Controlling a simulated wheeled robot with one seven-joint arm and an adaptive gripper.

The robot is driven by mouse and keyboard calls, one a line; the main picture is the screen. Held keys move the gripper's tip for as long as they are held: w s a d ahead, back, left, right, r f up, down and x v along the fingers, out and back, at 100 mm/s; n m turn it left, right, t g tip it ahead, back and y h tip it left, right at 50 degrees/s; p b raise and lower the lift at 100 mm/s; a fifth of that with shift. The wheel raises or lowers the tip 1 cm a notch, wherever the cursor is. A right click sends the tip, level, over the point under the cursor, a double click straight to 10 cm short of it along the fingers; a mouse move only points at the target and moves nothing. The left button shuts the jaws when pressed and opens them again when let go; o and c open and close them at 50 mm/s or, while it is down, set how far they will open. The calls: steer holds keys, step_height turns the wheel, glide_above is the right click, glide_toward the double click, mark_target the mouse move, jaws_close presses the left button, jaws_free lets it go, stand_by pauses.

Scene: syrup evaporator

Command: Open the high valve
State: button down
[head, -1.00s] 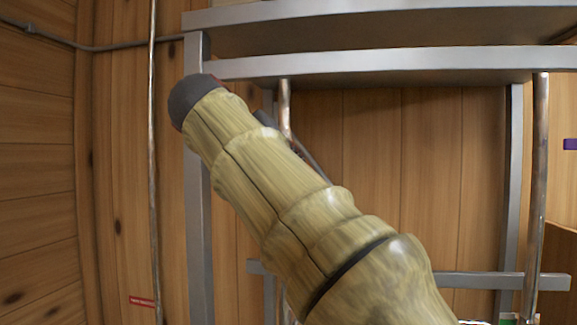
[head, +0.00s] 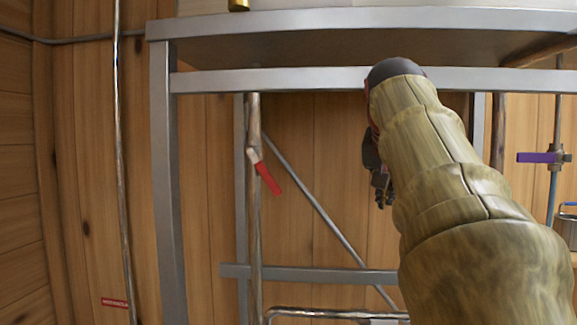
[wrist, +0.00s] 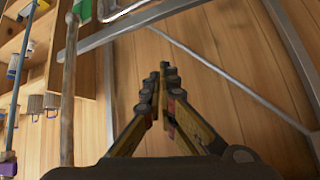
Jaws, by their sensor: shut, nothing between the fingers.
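Two valves show in the head view, and I cannot tell which is the high one. A red valve handle (head: 267,178) slants down and right from a copper pipe (head: 254,215) left of centre. A purple valve handle (head: 538,157) lies level across a thin upright pipe at the far right; a purple part also shows at the lower left of the wrist view (wrist: 8,166). My gripper (head: 383,198) is between the two valves, partly behind my arm and apart from both. In the wrist view my gripper (wrist: 164,70) is shut and empty, with bare wooden wall beyond it.
A grey metal frame (head: 161,190) has a top beam (head: 280,80) above my gripper and a lower crossbar (head: 320,273). A thin diagonal brace (head: 315,205) runs behind. A metal pail (head: 568,230) is at the right edge. Open space lies between the red handle and my arm.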

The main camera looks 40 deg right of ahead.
steer(key=w+a+r+m+t+y, duration=0.1)
steer(key=w+a+r+t+y, duration=0.2)
steer(key=w+a+t, duration=0.2)
steer(key=t+y+p, duration=0.2)
steer(key=t, duration=0.2)
glide_toward(264, 172)
steer(key=w+d+f, duration=0.3)
steer(key=w+d, duration=0.1)
steer(key=d, duration=0.1)
steer(key=shift+w+d+f, duration=0.2)
steer(key=shift+f, duration=0.1)
steer(key=shift+f, duration=0.1)
steer(key=shift+a+f+y+b, duration=0.1)
steer(key=shift+f+y+b, duration=0.2)
steer(key=shift+b, duration=0.3)
